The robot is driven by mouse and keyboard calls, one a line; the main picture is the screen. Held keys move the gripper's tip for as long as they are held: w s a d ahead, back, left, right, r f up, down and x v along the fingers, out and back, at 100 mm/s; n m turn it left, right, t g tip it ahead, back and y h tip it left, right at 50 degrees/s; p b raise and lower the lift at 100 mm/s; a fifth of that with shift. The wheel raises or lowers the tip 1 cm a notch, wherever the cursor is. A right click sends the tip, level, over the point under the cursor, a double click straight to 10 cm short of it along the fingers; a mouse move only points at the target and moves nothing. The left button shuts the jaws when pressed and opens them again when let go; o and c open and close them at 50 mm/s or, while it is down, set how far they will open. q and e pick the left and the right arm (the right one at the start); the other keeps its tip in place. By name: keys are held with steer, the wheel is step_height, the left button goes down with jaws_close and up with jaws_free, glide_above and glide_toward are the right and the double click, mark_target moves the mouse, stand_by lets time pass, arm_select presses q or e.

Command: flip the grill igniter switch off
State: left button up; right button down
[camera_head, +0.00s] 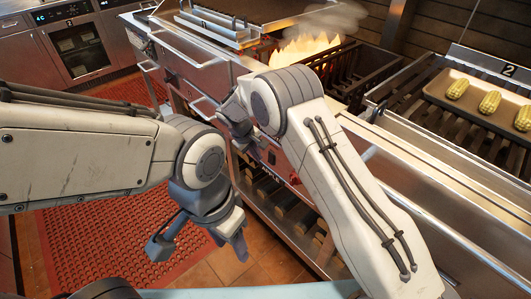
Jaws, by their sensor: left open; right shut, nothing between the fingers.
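The grill's steel front panel (195,68) runs diagonally across the middle of the view. Small red controls (294,180) show on its lower front, beside my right forearm. I cannot make out which part is the igniter switch or how it is set; my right arm covers part of the panel. My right gripper (248,148) is shut and empty, pointing down close in front of the panel. I cannot tell whether it touches anything. My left gripper (200,249) is open and empty, lower and to the left, above the floor and away from the grill.
Flames (305,48) and smoke rise from the grill behind the panel. A tray (463,108) with corn cobs (489,102) lies on the grate at right. Handles (205,110) stick out from the grill front. A red floor mat (120,245) lies below; an oven (80,50) stands at back left.

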step_height(320, 180, up, 9)
steer(key=a, duration=0.1)
steer(key=shift+s+r, duration=0.15)
steer(key=shift+s, duration=0.2)
steer(key=shift+a, duration=0.1)
